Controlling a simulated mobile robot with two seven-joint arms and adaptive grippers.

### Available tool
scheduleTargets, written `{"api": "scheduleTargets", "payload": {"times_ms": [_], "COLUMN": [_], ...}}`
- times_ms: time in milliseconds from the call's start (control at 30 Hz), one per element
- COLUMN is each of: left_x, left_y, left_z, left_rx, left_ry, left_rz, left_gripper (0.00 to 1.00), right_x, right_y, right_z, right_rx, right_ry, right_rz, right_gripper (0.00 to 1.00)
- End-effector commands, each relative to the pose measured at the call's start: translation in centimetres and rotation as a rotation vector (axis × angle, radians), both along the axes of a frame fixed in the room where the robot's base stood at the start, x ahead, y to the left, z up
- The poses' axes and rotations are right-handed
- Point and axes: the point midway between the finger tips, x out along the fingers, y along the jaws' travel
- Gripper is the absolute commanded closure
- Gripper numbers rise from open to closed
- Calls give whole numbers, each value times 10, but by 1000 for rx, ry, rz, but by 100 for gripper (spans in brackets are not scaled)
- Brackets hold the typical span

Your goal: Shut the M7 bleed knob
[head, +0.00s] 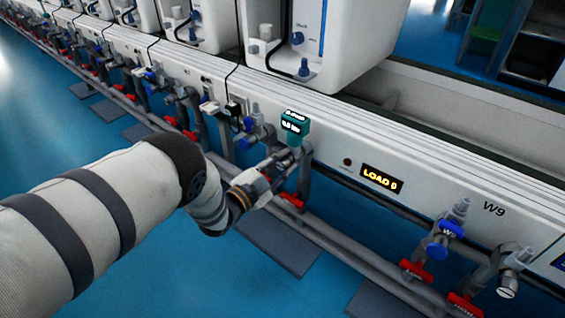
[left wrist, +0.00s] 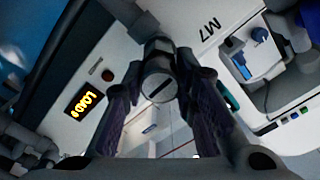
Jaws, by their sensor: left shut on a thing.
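The M7 bleed knob (left wrist: 159,88) is a grey round knob with a dark slot across its face, seen in the left wrist view below the printed M7 label (left wrist: 211,31). My left gripper (left wrist: 160,76) has one finger on each side of it and is shut on it. In the head view my left gripper (head: 270,172) reaches the pipework just below a teal gauge (head: 295,124) with a lit display. The knob is mostly hidden there by the gripper. My right gripper does not show.
A white rail carries a LOAD 0 display (head: 381,179) right of the gripper. Farther right are a blue W9 valve (head: 444,238), red handles (head: 416,271) and a similar grey knob (head: 509,284). Grey pipes run low along the rail.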

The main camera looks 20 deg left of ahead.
Motion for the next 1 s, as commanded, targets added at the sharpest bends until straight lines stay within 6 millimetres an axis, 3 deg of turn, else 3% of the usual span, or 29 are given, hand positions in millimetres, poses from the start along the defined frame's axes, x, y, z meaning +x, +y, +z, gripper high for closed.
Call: {"api": "scheduleTargets", "payload": {"times_ms": [567,600,700,1000], "left_x": [-1,-1,-1,-2], "left_y": [1,1,1,1], "left_z": [-2,-2,-2,-1], "left_rx": [32,32,31,31], "left_ry": [-7,-7,-8,-8], "left_rz": [1,1,1,1], "left_gripper": [100,72,53,53], "right_x": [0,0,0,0], "right_y": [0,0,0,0], "right_z": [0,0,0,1], "right_rx": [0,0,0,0], "right_ry": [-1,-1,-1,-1], "right_rz": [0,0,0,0], "right_gripper": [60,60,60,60]}}
